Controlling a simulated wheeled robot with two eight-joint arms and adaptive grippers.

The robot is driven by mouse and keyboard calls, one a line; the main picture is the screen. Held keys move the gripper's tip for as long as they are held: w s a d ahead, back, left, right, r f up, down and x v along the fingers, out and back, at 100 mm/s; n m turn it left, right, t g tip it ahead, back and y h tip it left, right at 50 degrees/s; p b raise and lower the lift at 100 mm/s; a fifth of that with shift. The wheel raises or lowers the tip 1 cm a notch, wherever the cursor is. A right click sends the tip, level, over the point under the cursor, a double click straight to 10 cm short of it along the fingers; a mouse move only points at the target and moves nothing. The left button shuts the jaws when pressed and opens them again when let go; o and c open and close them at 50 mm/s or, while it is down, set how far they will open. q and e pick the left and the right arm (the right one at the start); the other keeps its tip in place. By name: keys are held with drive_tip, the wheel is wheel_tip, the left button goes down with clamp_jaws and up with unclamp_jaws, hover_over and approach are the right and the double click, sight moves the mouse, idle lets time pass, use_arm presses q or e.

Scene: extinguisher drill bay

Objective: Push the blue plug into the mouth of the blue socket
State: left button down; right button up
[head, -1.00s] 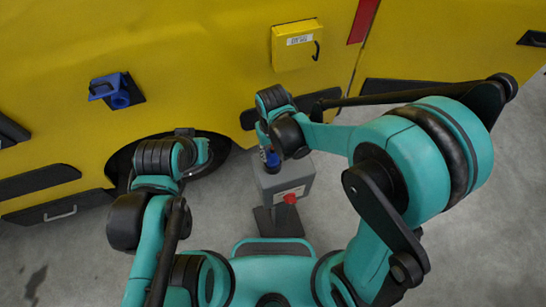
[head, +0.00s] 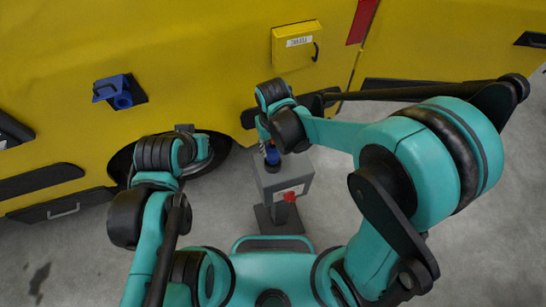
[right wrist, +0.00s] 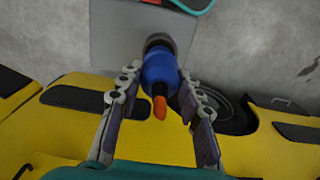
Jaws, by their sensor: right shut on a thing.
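The blue plug (head: 272,156) is at the top of a grey pedestal box, under my right gripper (head: 266,145). In the right wrist view the plug (right wrist: 158,68) is upright between the two fingers of my right gripper (right wrist: 157,78), which is shut on it. Its orange tip faces the camera and its far end meets a dark ring at the grey top; I cannot tell whether it is clear of the box. The blue socket (head: 122,98), with its lid raised, sits on the yellow vehicle side at the left. My left gripper (head: 198,150) is beside the wheel arch; its fingers are unclear.
The grey pedestal box (head: 290,180) has a red tag (head: 290,196) on its front. A yellow box (head: 296,44) with a black handle is on the vehicle panel at upper middle. The vehicle side has dark trims and a wheel. Open concrete floor lies in front.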

drive_tip(key=shift+r+p, duration=1.45)
drive_tip(key=shift+r, duration=0.6)
drive_tip(key=shift+f, duration=0.1)
idle(0.4)
